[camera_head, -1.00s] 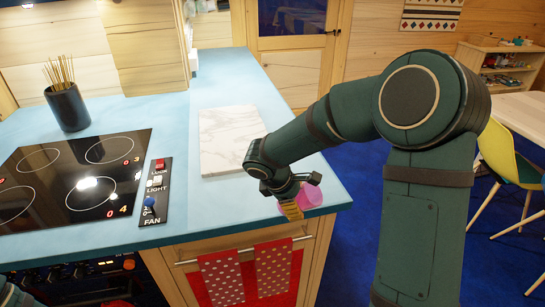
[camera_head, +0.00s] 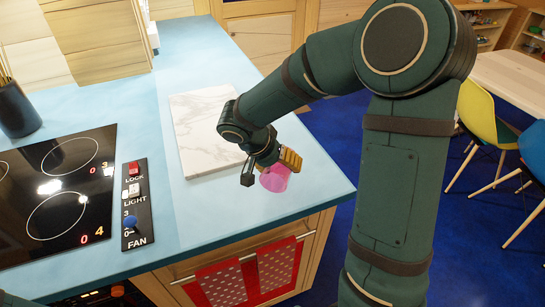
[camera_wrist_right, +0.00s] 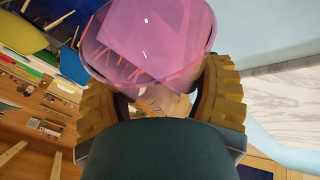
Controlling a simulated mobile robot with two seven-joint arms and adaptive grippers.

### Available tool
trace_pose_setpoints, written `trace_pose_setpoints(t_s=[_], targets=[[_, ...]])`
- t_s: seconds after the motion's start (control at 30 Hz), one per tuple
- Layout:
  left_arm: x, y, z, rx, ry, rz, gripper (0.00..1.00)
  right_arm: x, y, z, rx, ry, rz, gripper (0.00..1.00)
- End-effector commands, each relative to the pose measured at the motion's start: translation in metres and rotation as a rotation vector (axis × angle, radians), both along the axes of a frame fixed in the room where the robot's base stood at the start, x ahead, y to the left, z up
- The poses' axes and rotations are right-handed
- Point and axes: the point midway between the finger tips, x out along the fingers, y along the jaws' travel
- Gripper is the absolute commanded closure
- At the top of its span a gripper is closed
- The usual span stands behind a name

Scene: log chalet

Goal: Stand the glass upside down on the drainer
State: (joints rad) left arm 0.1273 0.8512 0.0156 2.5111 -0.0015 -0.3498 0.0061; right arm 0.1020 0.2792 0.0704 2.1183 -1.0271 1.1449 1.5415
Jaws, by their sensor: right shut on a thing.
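The glass is pink and see-through. It shows in the head view (camera_head: 275,180) over the front right corner of the blue counter, and large in the right wrist view (camera_wrist_right: 150,40). My right gripper (camera_head: 270,168) is shut on it, with yellow ridged fingers on both sides of the glass in the wrist view (camera_wrist_right: 160,98). I cannot tell whether the glass touches the counter or which way up it is. A white marbled slab (camera_head: 205,120) lies flat and bare on the counter, left of the gripper. Nothing else resembles a drainer. My left gripper is not in view.
The black hob (camera_head: 60,190) and its switch panel (camera_head: 136,205) are left of the slab. A dark pot (camera_head: 17,110) stands behind the hob. Red dotted towels (camera_head: 222,283) hang on the counter front. The blue counter (camera_head: 200,222) is clear before the slab.

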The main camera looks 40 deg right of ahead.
Motion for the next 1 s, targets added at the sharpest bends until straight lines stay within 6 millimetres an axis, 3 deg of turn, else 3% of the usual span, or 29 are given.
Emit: trace_pose_setpoints(t_s=[0.37, 1.0], targets=[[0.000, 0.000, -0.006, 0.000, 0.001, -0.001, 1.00, 0.000, 0.001, -0.011, -0.011, -0.007, -0.036, 0.75], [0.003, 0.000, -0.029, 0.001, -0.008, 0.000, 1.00, -0.001, 0.001, -0.064, -0.010, -0.007, -0.035, 0.75]])
